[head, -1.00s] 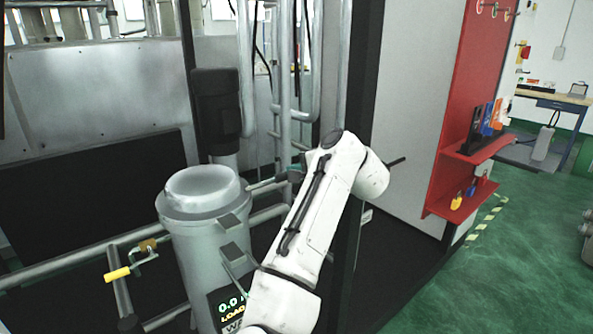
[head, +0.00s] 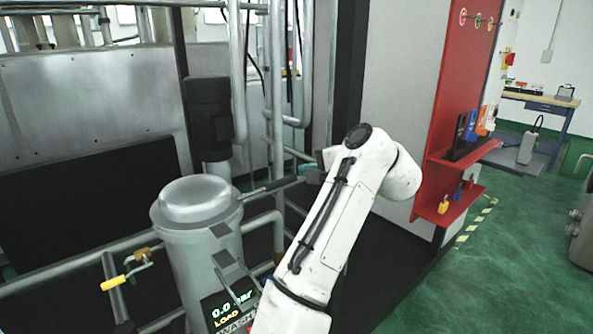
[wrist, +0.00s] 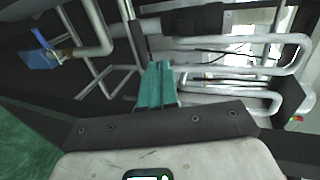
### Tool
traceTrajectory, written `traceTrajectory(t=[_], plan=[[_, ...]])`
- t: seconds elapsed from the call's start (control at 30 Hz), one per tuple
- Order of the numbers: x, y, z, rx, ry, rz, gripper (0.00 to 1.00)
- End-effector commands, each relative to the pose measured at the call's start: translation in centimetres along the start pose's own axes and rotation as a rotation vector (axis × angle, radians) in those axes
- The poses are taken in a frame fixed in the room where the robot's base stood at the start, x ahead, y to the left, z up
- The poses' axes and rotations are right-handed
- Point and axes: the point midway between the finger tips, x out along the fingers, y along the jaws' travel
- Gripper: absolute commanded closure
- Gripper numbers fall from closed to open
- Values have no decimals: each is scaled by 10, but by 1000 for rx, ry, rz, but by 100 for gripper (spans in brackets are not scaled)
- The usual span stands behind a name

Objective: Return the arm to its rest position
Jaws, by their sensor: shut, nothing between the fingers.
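My white arm (head: 335,235) rises from the bottom of the head view and bends at an elbow near the picture's middle. My gripper (head: 308,169) shows only in small part behind the elbow, as a teal tip beside a grey pipe frame. In the wrist view, the teal fingers of my gripper (wrist: 157,84) are together and empty, with pipes beyond them. I cannot tell how far they are from the pipes.
A grey canister (head: 197,225) with a lit display stands close left of my arm. A yellow-handled valve (head: 125,275) is left of it. A red tool panel (head: 450,110) stands right. Green floor (head: 500,265) is open at far right.

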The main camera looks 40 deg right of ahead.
Motion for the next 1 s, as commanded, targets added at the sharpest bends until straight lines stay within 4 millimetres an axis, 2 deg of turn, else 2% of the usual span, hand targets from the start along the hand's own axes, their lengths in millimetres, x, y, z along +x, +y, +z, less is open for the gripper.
traceTrajectory(t=[0.2, 0.5, 0.57, 0.67, 0.77, 1.0], plan=[[-18, 2, 0, -1, 1, 0, 100], [-19, 2, 0, -1, 0, 0, 100], [-20, 7, -1, -27, 5, 18, 100], [-22, 25, -2, -119, 20, 73, 100], [-25, 54, 0, -263, 28, 160, 100], [-40, 140, 12, -626, -21, 394, 100]])
